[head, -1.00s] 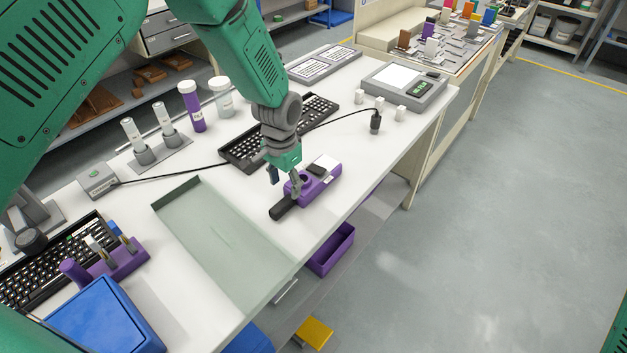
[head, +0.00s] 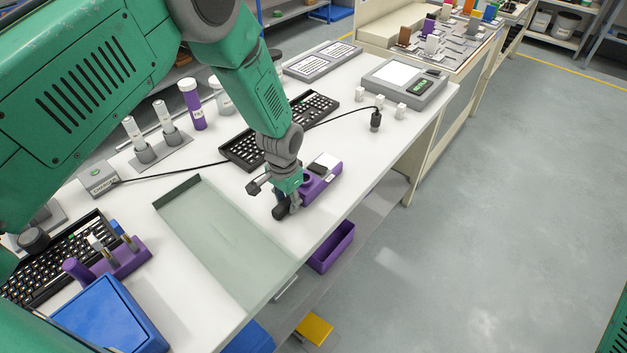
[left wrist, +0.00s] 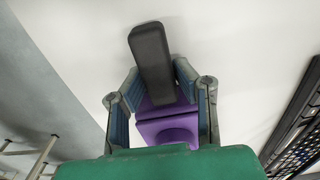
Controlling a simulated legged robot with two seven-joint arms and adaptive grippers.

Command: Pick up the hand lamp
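The hand lamp appears to be the dark bar-shaped piece (head: 280,212) at the near-left end of a purple holder (head: 324,180) on the white table. In the left wrist view the dark bar (left wrist: 152,62) extends beyond my fingertips, with the purple part (left wrist: 168,125) below it. My left gripper (head: 277,197) is low over this end of the holder. In the left wrist view its two fingers (left wrist: 158,78) are apart on either side of the dark bar. Whether they touch it cannot be told. My right gripper is not in view.
A pale translucent tray (head: 222,240) lies left of the gripper. A black keyboard (head: 240,152) is behind it, with a cable across the table. A purple bin (head: 332,248) sits below the table's front edge. Clear floor lies to the right.

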